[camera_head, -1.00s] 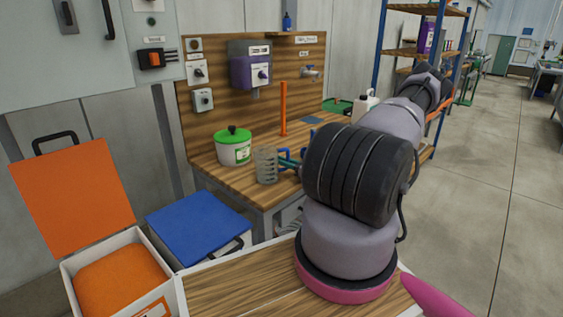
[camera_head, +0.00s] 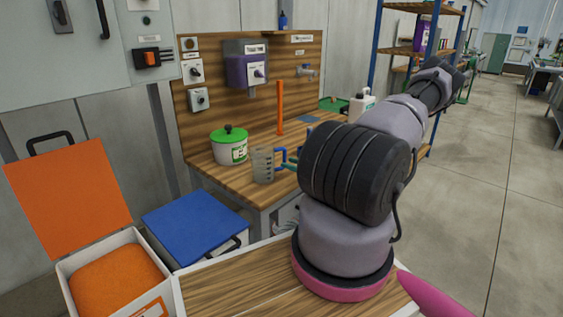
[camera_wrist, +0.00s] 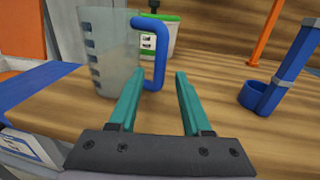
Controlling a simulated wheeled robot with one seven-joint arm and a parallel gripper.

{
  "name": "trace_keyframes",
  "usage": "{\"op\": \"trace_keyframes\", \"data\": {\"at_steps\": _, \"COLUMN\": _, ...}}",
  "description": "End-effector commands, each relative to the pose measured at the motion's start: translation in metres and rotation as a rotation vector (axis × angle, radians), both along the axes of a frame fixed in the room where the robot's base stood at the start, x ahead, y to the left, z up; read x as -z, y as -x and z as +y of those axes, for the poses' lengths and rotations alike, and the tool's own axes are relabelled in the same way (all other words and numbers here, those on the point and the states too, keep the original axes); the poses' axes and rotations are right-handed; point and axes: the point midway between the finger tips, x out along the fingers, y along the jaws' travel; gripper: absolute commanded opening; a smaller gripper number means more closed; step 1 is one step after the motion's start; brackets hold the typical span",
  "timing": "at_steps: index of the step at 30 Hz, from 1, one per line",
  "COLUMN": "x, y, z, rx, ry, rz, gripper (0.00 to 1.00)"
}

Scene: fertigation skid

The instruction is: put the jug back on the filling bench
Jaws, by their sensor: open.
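The jug (camera_wrist: 100,50) is a clear measuring jug with dark blue marks and a blue handle. It stands upright on the wooden filling bench (camera_wrist: 215,85), near its front edge. It also shows in the head view (camera_head: 262,165), left of my arm. In the wrist view my gripper (camera_wrist: 154,82) is open, with two teal fingers apart. The left fingertip appears close to the lower handle; whether they touch I cannot tell. Nothing is held between the fingers. In the head view my gripper is mostly hidden behind my arm.
A white pot with a green lid (camera_head: 230,145) stands behind the jug. An orange post (camera_head: 280,108) rises from the bench. A blue holder (camera_wrist: 262,92) stands right of the fingers. A blue-lidded box (camera_head: 195,225) and an open orange box (camera_head: 115,275) stand left.

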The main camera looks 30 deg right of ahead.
Motion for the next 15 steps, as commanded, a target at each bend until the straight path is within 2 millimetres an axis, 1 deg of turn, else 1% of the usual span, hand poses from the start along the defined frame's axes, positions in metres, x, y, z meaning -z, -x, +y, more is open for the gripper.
{"op": "trace_keyframes", "data": {"at_steps": 1, "x": 0.0, "y": 0.01, "z": -0.007, "rx": 0.003, "ry": 0.0, "rz": 0.001, "gripper": 0.49}}
{"op": "trace_keyframes", "data": {"at_steps": 6, "x": 0.0, "y": 0.036, "z": -0.02, "rx": 0.002, "ry": 0.0, "rz": 0.0, "gripper": 0.49}}
{"op": "trace_keyframes", "data": {"at_steps": 10, "x": 0.0, "y": 0.047, "z": -0.026, "rx": 0.001, "ry": -0.001, "rz": 0.0, "gripper": 0.49}}
{"op": "trace_keyframes", "data": {"at_steps": 15, "x": -0.001, "y": 0.051, "z": -0.027, "rx": -0.005, "ry": 0.002, "rz": 0.0, "gripper": 0.49}}
